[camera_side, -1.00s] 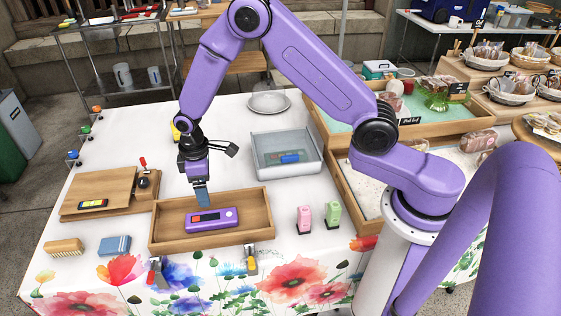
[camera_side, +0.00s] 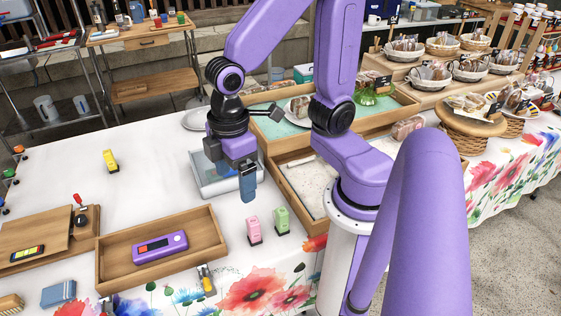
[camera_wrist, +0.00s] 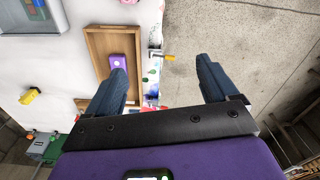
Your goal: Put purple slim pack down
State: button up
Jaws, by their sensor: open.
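The purple slim pack (camera_side: 160,246) lies flat in the wooden tray (camera_side: 215,248) on the white table, with a small red-orange patch on its face. It also shows in the wrist view (camera_wrist: 118,61), partly hidden behind a finger. My gripper (camera_side: 248,188) is open and empty in the side view, above the table to the right of the wooden tray and in front of the clear bin. In the wrist view its two blue fingers stand wide apart with nothing between them (camera_wrist: 162,85). The pack is clear of both fingers.
A pink bottle (camera_side: 254,231) and a green bottle (camera_side: 282,220) stand close below my gripper. The clear bin (camera_side: 195,185) is behind it. A wooden board (camera_side: 40,230) and blue block (camera_side: 58,293) lie left; a yellow item (camera_side: 110,160) stands behind.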

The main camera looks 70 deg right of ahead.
jog(key=s+d+r, duration=0.1)
jog(key=s+d, duration=0.3)
jog(key=s, duration=0.3)
jog(key=shift+s+d+r+n, duration=0.25)
jog(key=shift+s+d+n, duration=0.05)
jog(key=shift+d+n, duration=0.1)
dwell(0.7)
